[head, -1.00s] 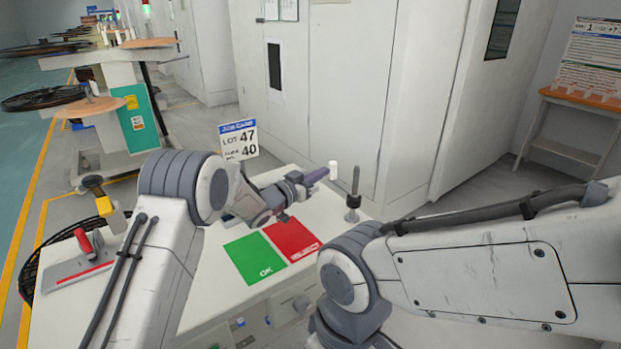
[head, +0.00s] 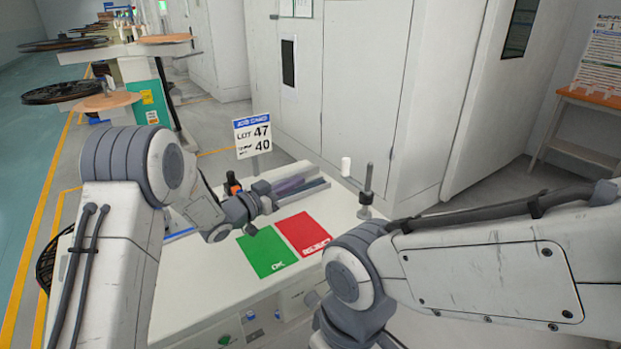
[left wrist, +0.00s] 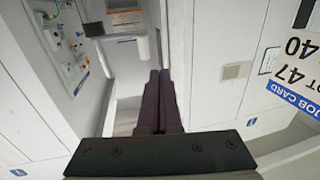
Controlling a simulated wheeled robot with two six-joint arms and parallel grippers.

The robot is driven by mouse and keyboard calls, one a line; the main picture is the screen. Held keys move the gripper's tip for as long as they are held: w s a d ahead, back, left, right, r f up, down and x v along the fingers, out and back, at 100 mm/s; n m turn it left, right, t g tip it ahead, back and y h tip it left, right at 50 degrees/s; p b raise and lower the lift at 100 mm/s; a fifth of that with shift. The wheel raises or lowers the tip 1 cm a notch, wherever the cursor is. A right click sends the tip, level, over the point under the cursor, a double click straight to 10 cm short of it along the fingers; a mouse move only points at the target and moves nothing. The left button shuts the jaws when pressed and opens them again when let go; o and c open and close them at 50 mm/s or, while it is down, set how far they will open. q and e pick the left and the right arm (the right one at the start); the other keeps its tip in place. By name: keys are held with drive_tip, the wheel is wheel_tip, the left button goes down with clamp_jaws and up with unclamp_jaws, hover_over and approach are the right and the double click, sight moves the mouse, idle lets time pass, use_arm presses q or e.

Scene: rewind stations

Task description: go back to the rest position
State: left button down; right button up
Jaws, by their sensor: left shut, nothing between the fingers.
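My left gripper (head: 301,180) is above the back part of the white bench (head: 215,295), over a grey tray (head: 318,184). Its purple fingers are shut together and empty. They also show closed in the left wrist view (left wrist: 160,78), pointing away from the camera. My left arm is bent and comes in from the left. My right arm crosses the lower right, but its gripper is out of the picture.
A green OK mat (head: 266,252) and a red REJECT mat (head: 303,233) lie on the bench. A dark upright post (head: 367,185) stands at its right end. A job card (head: 252,135) stands behind.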

use_arm(q)
drive_tip(key=s+a+f+n+g+y, duration=0.15)
drive_tip(key=s+g+y, duration=0.45)
drive_tip(key=s, duration=1.6)
drive_tip(key=s+a+f+n+g+y, duration=0.2)
drive_tip(key=s+g+y, duration=0.45)
drive_tip(key=s, duration=1.55)
wheel_tip(320, 180, up, 14)
drive_tip(key=a+p, duration=0.1)
drive_tip(key=p, duration=1.3)
drive_tip(key=shift+w+a+r+m+t, duration=0.15)
drive_tip(key=shift+a+m+t, duration=0.05)
drive_tip(key=shift+m+t, duration=0.2)
